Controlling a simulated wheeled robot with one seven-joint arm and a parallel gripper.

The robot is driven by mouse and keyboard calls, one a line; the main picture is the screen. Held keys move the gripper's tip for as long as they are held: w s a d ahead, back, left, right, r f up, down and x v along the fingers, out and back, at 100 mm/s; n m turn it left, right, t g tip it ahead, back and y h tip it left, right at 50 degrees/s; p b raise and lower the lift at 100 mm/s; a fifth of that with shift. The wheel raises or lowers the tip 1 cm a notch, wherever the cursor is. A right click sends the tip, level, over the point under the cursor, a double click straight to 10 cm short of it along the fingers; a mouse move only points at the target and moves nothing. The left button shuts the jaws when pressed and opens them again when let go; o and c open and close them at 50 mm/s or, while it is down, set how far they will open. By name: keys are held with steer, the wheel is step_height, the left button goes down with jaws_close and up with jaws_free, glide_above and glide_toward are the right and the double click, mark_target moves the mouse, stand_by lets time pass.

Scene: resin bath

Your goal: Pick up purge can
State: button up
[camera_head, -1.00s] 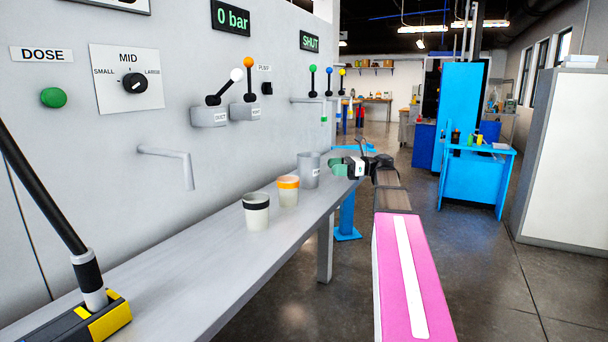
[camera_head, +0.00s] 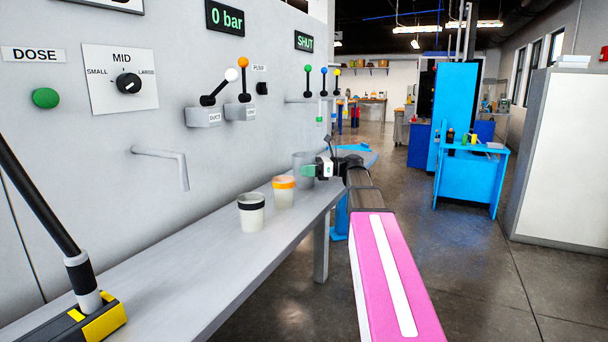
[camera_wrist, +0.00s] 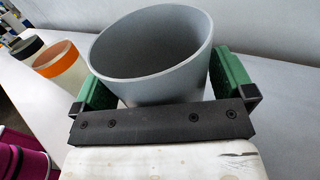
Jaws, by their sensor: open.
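The purge can is the grey can (camera_head: 303,166) at the far end of the grey bench; my gripper partly hides it in the head view. In the wrist view the can (camera_wrist: 150,50) is upright, open-topped and looks empty. My gripper (camera_head: 318,170) is open, with its green fingers on either side of the can. In the wrist view the gripper (camera_wrist: 158,85) has one finger at the can's left and one at its right. The fingers are close to the wall; I cannot tell whether they touch it.
A cup with an orange band (camera_head: 284,190) and a cup with a black band (camera_head: 251,212) stand nearer on the bench (camera_head: 190,275). A bent spout (camera_head: 165,154) sticks out of the panel above. A black lever (camera_head: 45,210) rises at the front left. Open floor lies to the right.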

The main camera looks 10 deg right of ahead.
steer(key=c, duration=1)
steer(key=shift+o, duration=0.2)
steer(key=shift+r, duration=0.15)
